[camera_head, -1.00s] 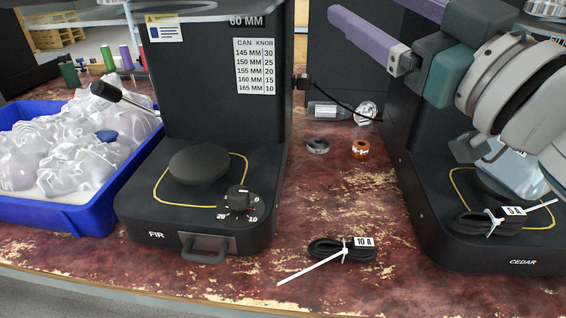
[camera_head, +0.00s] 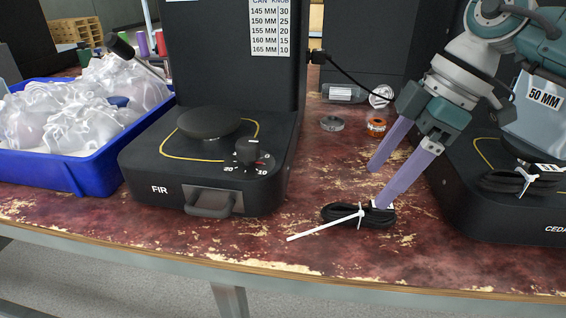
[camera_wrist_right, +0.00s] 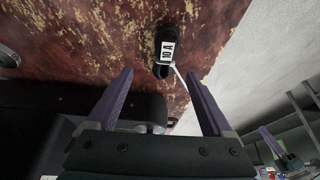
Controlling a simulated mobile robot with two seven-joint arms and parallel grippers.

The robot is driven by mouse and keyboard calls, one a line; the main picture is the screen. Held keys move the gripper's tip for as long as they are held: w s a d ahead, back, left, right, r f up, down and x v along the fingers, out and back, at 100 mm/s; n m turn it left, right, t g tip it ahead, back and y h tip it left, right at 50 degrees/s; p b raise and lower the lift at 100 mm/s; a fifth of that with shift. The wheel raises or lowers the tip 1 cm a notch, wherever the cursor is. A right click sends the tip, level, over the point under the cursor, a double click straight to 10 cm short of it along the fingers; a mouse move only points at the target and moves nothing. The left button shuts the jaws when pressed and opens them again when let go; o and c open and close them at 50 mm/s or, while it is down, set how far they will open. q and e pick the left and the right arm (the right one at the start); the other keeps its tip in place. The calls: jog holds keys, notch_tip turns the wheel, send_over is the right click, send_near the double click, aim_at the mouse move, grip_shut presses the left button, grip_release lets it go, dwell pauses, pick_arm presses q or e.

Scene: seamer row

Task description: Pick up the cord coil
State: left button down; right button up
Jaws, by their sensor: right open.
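A black cord coil (camera_head: 338,212) tied with a white zip tie lies on the table near the front edge. In the right wrist view the coil (camera_wrist_right: 162,70) shows a white label reading 10 A, a little beyond the fingertips. My right gripper (camera_head: 380,187) has two purple fingers spread apart with nothing between them. A second tied black coil (camera_head: 505,182) lies on the CEDAR machine's base at right.
The FIR machine (camera_head: 170,185) stands left of the coil, the CEDAR machine (camera_head: 500,222) right. Behind are an orange roll (camera_head: 376,127), a grey ring (camera_head: 332,124) and a clear jar (camera_head: 343,93). A blue bin (camera_head: 98,172) of bags stands far left. Table between machines is mostly clear.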

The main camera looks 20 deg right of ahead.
aim_at(362, 207)
jog(key=x, duration=0.1)
jog(key=b+x, duration=0.1)
jog(key=x, duration=0.3)
jog(key=shift+s+a+f+b, duration=0.15)
jog(key=shift+s+a+b, duration=0.05)
jog(key=shift+s+b, duration=0.15)
jog(key=shift+c, duration=0.6)
grip_shut()
